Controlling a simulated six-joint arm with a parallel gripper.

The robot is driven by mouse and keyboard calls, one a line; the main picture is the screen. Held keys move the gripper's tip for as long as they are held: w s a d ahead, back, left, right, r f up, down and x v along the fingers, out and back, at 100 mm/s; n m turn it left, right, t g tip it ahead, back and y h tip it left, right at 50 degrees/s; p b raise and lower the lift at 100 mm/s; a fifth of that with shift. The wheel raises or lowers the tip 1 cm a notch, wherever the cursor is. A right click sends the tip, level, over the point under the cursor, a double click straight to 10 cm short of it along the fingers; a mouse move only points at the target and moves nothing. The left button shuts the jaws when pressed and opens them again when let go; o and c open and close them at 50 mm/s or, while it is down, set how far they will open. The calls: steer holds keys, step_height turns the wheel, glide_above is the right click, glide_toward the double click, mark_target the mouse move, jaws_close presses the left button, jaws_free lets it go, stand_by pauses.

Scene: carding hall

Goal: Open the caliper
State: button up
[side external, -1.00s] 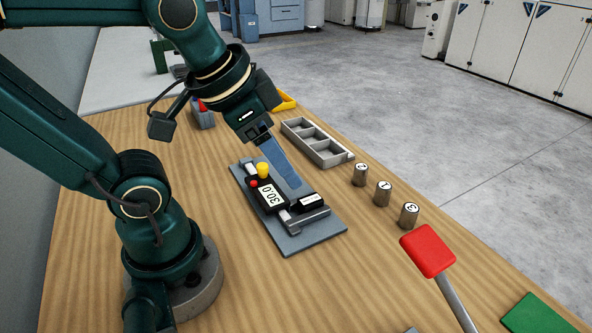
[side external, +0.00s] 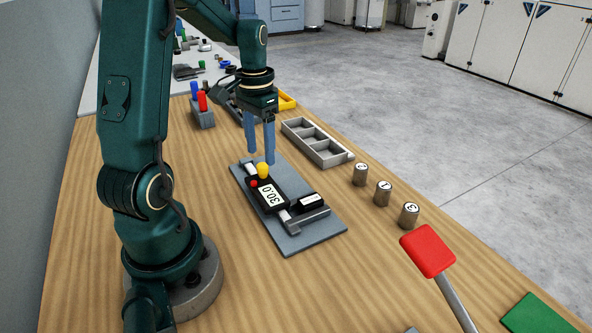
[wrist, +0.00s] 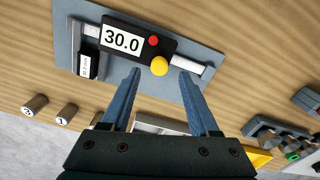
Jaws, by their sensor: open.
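The caliper lies on a grey-blue plate (side external: 297,244). Its black slider (side external: 270,195) has a display reading 30.0, a red button (side external: 253,184) and a yellow knob (side external: 263,170). In the wrist view the yellow knob (wrist: 159,66) is ahead of and between the fingertips (wrist: 160,71), with no clear contact.
A grey compartment tray (side external: 318,143) lies right of the plate. A red paddle (side external: 428,250) is at the front right. A grey holder (side external: 203,118) and yellow bin (side external: 286,101) stand behind. Wood left of the plate is clear.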

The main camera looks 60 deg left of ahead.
mark_target(262, 165)
steer(key=shift+f, duration=1.9)
steer(key=shift+d, duration=0.1)
jaws_close()
